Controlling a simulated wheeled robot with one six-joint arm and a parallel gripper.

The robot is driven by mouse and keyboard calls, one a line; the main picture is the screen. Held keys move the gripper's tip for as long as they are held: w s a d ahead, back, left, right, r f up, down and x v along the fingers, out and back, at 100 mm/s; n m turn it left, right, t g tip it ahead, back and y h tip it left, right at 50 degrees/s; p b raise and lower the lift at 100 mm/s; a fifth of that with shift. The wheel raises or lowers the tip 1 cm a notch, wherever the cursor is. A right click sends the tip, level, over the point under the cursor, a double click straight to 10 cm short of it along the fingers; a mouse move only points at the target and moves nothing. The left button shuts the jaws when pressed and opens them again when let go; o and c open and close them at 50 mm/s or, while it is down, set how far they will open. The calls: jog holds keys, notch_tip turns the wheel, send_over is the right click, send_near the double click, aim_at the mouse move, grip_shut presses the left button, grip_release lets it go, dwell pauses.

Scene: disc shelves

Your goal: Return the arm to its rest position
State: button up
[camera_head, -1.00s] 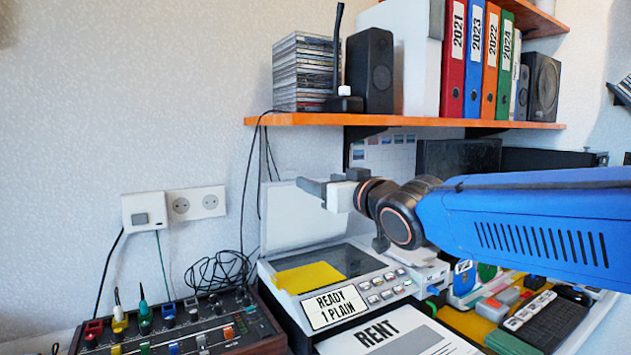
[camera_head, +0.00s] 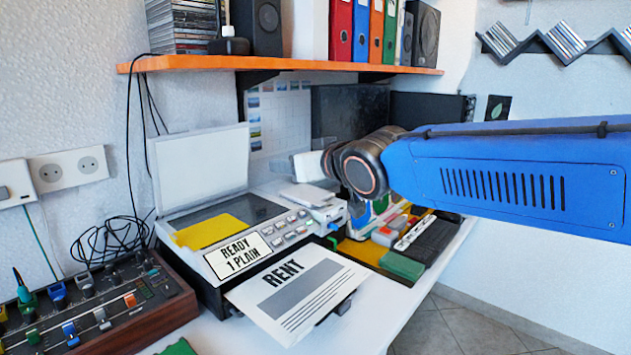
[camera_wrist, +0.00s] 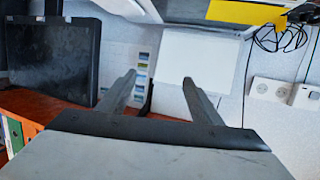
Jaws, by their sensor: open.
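My arm reaches in from the right in the head view as a blue link with a dark wrist. My gripper (camera_head: 298,157) is a pale block at its end, above the desk and to the right of the copier's raised lid (camera_head: 198,165). Its fingers are hard to make out there. In the wrist view my gripper (camera_wrist: 158,79) shows two grey fingers spread apart with nothing between them. They point toward the wall, with the white lid (camera_wrist: 200,75) beyond them. That view looks upside down.
The orange shelf (camera_head: 285,64) with binders runs above my gripper. The copier (camera_head: 215,258) carries a yellow sheet, with a RENT page (camera_head: 297,290) in front. A mixer (camera_head: 95,310) stands at left. A dark monitor (camera_head: 350,112) is behind my wrist. Floor shows at lower right.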

jog(key=s+d+f+m+g+h, duration=0.1)
jog(key=s+d+f+h, duration=0.2)
jog(key=d, duration=0.4)
jog(key=s+d+f+m+g+h, duration=0.1)
jog(key=s+d+f+m, duration=0.1)
jog(key=d+f, duration=0.45)
jog(key=s+d+f+m+g+h, duration=0.1)
jog(key=s+d+f+h, duration=0.15)
jog(key=d, duration=0.55)
jog(key=s+d+f+m+g+h, duration=0.1)
jog(key=s+d+f+g, duration=0.1)
jog(key=s+d+f, duration=0.4)
jog(key=s+d+f+m+g+h, duration=0.1)
jog(key=s+d+f+m+g, duration=0.1)
jog(key=s+d+f, duration=0.4)
jog(key=s+f, duration=0.4)
jog(key=s, duration=0.4)
jog(key=shift+s+d+f+g, duration=0.15)
jog(key=shift+s+d+g, duration=0.1)
jog(key=shift+d+g, duration=0.15)
